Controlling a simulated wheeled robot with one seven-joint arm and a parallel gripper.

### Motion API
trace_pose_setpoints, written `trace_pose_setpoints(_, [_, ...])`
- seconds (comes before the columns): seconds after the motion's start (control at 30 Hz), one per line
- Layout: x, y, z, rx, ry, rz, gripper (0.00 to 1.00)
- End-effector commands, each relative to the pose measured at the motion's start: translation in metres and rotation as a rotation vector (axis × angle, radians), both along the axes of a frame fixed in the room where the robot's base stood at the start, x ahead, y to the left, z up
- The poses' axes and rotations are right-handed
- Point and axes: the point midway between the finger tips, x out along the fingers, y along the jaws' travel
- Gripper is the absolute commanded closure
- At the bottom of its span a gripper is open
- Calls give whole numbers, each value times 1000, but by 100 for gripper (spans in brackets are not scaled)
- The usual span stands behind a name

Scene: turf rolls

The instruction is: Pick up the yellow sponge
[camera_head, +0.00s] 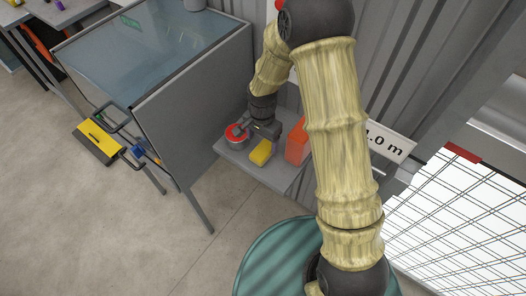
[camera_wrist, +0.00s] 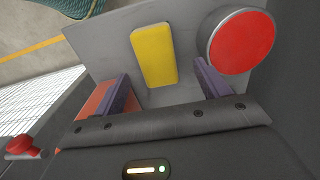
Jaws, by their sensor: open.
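The yellow sponge (camera_head: 261,153) lies on a small grey shelf (camera_head: 285,179) against the grey wall. In the wrist view the sponge (camera_wrist: 154,54) lies flat, its long side running up the picture. My gripper (camera_head: 262,130) is over the shelf at the wall side of the sponge. In the wrist view my gripper (camera_wrist: 159,82) is open, with its two purple fingers apart. The near end of the sponge shows between the fingertips, and nothing is held. I cannot tell the height of the fingers above the shelf.
A round red-topped tin (camera_head: 237,134) stands left of the sponge, close to a fingertip in the wrist view (camera_wrist: 240,40). An orange box (camera_head: 297,141) stands right. A grey panelled table (camera_head: 190,105) is beside the shelf. A yellow-and-black item (camera_head: 97,142) is further left.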

Motion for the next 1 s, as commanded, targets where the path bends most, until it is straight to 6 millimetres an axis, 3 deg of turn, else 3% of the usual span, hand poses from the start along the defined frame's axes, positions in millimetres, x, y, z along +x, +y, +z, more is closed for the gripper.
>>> trace_pose_setpoints(0.47, [2,-7,-49,-1,2,-1,25])
trace_pose_setpoints(1.0, [2,-7,-51,0,0,0,25])
